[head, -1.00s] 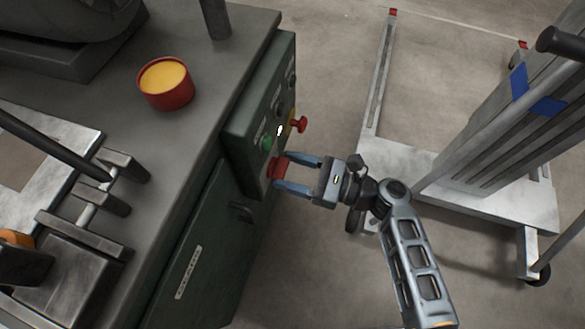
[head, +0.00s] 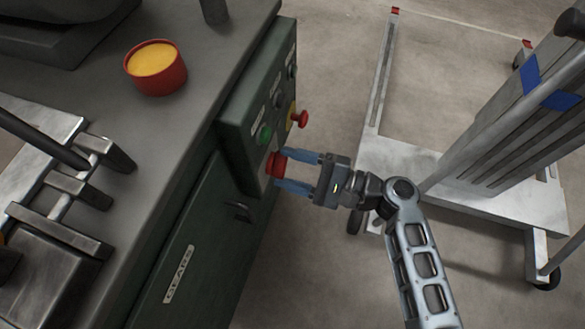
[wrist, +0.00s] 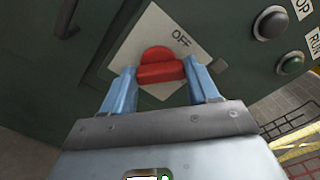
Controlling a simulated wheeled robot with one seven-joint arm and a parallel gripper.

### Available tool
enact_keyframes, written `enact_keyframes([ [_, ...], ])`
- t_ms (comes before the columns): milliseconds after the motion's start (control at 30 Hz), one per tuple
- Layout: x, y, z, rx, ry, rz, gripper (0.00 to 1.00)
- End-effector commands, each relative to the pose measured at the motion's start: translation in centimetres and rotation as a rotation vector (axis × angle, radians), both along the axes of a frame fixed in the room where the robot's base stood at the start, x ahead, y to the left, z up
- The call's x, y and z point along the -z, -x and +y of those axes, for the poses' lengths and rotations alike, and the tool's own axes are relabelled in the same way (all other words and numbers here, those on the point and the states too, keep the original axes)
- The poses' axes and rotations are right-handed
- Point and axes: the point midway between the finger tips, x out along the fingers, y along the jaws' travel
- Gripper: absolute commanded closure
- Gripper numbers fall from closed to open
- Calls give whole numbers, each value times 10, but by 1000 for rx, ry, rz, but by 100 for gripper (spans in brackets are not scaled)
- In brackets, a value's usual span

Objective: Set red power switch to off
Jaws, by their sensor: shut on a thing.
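The red power switch (head: 275,164) is a red knob on the lower part of the green control panel of the machine. In the wrist view the switch (wrist: 160,66) sits on a pale square plate (wrist: 203,55) marked "OFF" at its upper right. The knob's grip bar lies roughly level across the picture, between the fingers. My gripper (head: 281,171) has its blue fingers on either side of the knob, shut on it. In the wrist view the gripper (wrist: 162,86) shows one finger at each end of the bar. The plate's other markings are hidden or out of view.
A green button (head: 264,134) and a red mushroom button (head: 299,119) on yellow sit above the switch. A black door handle (head: 238,210) is below. A red tin (head: 155,70) stands on the machine top. A wheeled metal lift (head: 440,185) stands at right.

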Motion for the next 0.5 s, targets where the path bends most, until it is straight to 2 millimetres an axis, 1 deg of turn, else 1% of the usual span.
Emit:
enact_keyframes([
  [33, 4, 1, -1, 1, 15, -42, 71],
  [500, 5, 2, 0, 1, 159, -436, 71],
])
